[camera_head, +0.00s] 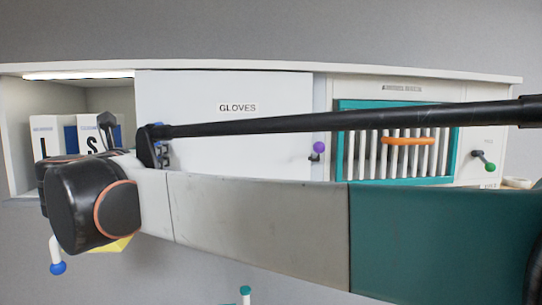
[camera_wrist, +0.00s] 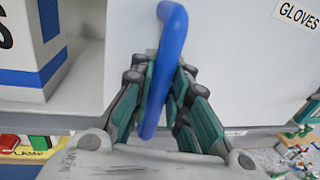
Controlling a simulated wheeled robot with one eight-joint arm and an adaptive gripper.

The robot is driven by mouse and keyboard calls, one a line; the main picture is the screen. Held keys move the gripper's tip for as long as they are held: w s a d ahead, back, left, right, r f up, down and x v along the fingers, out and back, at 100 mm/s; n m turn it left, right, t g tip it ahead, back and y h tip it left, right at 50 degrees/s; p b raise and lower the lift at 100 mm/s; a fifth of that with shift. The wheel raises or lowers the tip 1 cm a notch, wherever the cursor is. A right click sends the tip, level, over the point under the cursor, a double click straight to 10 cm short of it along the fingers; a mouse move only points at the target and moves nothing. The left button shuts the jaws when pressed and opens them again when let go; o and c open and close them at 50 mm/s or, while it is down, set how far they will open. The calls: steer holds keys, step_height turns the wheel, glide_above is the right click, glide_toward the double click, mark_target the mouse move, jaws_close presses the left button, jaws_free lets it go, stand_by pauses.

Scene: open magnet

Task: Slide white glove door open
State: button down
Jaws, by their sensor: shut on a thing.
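The white glove door (camera_head: 225,88) bears a GLOVES label and covers the middle of the wall cabinet in the head view. To its left, an open, lit compartment (camera_head: 105,97) shows boxes marked L (camera_head: 45,130) and S (camera_head: 92,138). In the wrist view, the door (camera_wrist: 235,65) fills the upper right, and its upright blue bar handle (camera_wrist: 175,25) stands near its left edge. My gripper (camera_wrist: 164,82) is shut on the handle, with teal and grey fingers on both sides.
Right of the door is a teal-framed grille (camera_head: 345,145) with an orange handle (camera_head: 407,141). A purple knob (camera_head: 318,147) and a green-tipped lever (camera_head: 485,160) stick out. A blue-tipped lever (camera_head: 57,267) hangs below my wrist. Small items (camera_wrist: 300,145) lie lower right in the wrist view.

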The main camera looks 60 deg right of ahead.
steer(key=c, duration=1.5)
jaws_free()
steer(key=shift+s, duration=0.25)
steer(key=shift+c, duration=0.2)
steer(key=shift+s+d, duration=0.1)
steer(key=shift+a, duration=0.25)
steer(key=v, duration=1.1)
steer(key=shift+a, duration=0.25)
